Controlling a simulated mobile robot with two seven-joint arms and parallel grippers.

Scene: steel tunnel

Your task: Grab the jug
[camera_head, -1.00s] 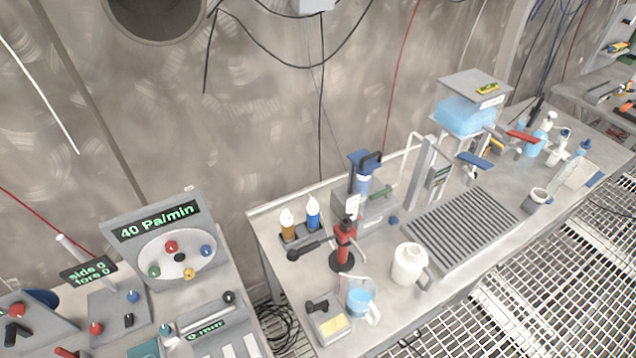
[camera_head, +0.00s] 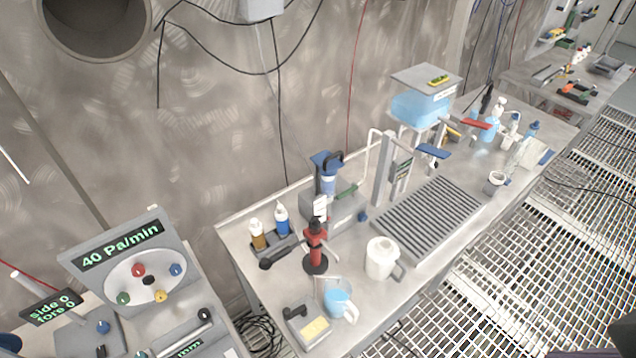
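A white jug (camera_head: 381,259) with a grey handle on its right side stands upright on the steel bench (camera_head: 358,318), near its front edge. A clear pitcher (camera_head: 338,301) with blue liquid and a pale handle stands to its left, closer to me. I cannot tell from the picture which of the two the task means. Neither of my grippers is in view.
A red device (camera_head: 315,250) stands left of the white jug, and a slotted grey rack (camera_head: 428,217) lies to its right. A box with a yellow pad (camera_head: 313,328) sits at the near corner. A control panel (camera_head: 130,262) stands at the left. Grating floor (camera_head: 500,290) lies in front.

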